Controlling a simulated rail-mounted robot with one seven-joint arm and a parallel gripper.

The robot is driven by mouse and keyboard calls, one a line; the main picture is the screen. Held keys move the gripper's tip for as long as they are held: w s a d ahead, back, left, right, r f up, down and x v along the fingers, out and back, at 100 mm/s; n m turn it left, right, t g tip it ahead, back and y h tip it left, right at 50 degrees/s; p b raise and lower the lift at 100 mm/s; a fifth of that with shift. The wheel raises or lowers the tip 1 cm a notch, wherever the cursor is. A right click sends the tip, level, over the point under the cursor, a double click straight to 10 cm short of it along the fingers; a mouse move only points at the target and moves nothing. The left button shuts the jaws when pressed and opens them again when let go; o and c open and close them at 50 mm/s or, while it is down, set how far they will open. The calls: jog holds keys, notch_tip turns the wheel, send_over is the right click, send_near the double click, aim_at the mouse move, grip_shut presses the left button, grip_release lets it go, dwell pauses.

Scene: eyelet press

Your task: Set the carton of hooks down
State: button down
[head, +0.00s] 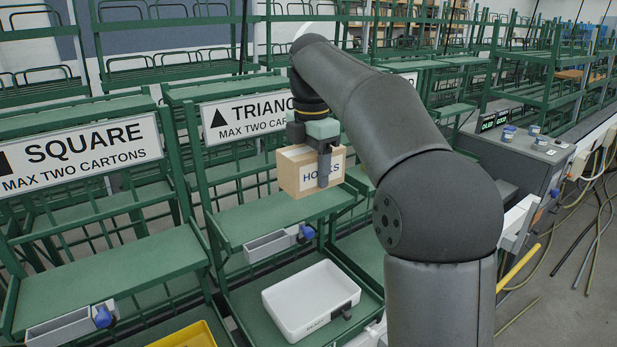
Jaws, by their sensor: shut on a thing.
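The brown carton of hooks (293,181) has a white label reading HOOKS, partly covered by a finger. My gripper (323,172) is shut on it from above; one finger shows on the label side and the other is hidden. The carton hangs roughly upright in front of the rack with the TRIANGLE sign (247,117), whose right end is hidden by my arm. The rack's green upper shelf (245,222) shows bare below and left of the carton. The carton seems to be above this shelf, but I cannot tell the gap.
A white tray (275,298) stands on the lower shelf. A grey trough (268,246) with a blue knob sits at the upper shelf's front. The SQUARE rack (110,270) is at left, a yellow bin (190,337) below. A grey machine (535,165) stands at right.

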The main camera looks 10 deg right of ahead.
jog(key=w+d+f+p, duration=0.1)
jog(key=w+f, duration=0.1)
jog(key=w, duration=0.1)
jog(key=w+d+f+p, duration=0.1)
jog(key=w+f, duration=0.2)
jog(key=w, duration=0.1)
jog(key=w+d+f+p, duration=0.1)
jog(key=w+f, duration=0.1)
jog(key=w, duration=0.1)
jog(key=shift+w+f+p, duration=0.15)
jog(key=shift+w+p, duration=0.05)
jog(key=shift+p, duration=0.1)
jog(key=shift+w+d+f, duration=0.15)
jog(key=shift+w+f, duration=0.35)
jog(key=shift+f, duration=0.15)
jog(key=shift+w+f, duration=0.1)
jog(key=shift+f, duration=1.55)
jog(key=shift+f, duration=0.1)
jog(key=shift+c, duration=1.8)
grip_release()
jog(key=shift+f, duration=0.15)
